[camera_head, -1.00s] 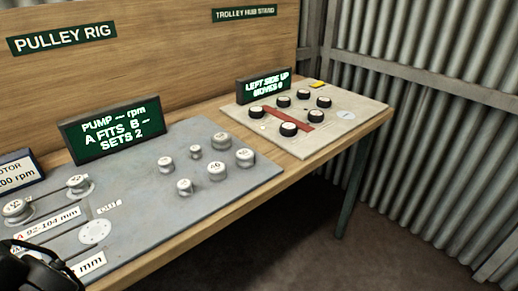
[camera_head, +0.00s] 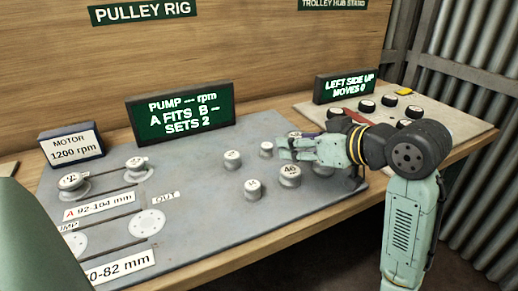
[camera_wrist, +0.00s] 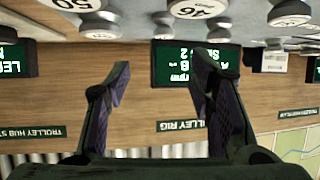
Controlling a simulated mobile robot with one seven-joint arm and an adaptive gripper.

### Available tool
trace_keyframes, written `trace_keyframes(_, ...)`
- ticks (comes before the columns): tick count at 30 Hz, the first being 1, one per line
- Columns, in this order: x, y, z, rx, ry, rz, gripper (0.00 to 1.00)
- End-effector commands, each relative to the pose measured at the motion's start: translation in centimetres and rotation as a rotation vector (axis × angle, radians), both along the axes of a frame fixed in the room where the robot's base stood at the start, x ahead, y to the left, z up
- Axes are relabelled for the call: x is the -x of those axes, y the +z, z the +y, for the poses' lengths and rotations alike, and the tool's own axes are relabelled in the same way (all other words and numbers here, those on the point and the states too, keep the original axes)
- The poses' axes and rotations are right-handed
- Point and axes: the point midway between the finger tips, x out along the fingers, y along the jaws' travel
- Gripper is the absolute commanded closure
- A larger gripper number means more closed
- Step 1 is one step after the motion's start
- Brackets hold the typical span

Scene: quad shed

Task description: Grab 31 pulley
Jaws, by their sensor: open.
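Several loose grey pulleys stand on the grey rig board (camera_head: 200,225). The pulley marked 46 (camera_head: 290,176) is just below my gripper (camera_head: 286,148) in the head view. To its left are a front pulley (camera_head: 253,190), a small pulley (camera_head: 232,159) and another small pulley (camera_head: 266,149). Their numbers are too small to read, so I cannot tell which is 31. The pulley marked 50 is partly hidden by my gripper. In the wrist view, which is upside down, pulleys 50 (camera_wrist: 76,5) and 46 (camera_wrist: 200,8) show at the top edge. My gripper is open and empty there.
Two pulleys (camera_head: 74,184) sit on the board's left part. A motor sign (camera_head: 71,146) and a pump display (camera_head: 180,116) stand behind. The trolley hub board (camera_head: 440,118) with black hubs lies to the right. The back wall rises behind the bench.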

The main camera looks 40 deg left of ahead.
Motion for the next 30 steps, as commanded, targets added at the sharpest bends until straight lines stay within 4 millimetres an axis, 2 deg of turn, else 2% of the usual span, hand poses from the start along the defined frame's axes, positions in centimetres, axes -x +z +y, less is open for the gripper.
trace_keyframes(2, -0.1, -0.7, 0.4, 0.016, 0.004, 0.010, 0.51)
trace_keyframes(9, -0.7, -2.3, 3.6, 0.016, 0.004, 0.010, 0.51)
trace_keyframes(16, -0.8, -3.3, 5.2, 0.016, 0.004, 0.008, 0.51)
trace_keyframes(24, -1.1, -5.3, 8.4, 0.016, 0.003, 0.008, 0.51)
trace_keyframes(30, -1.3, -5.5, 8.8, 0.015, 0.001, 0.006, 0.51)
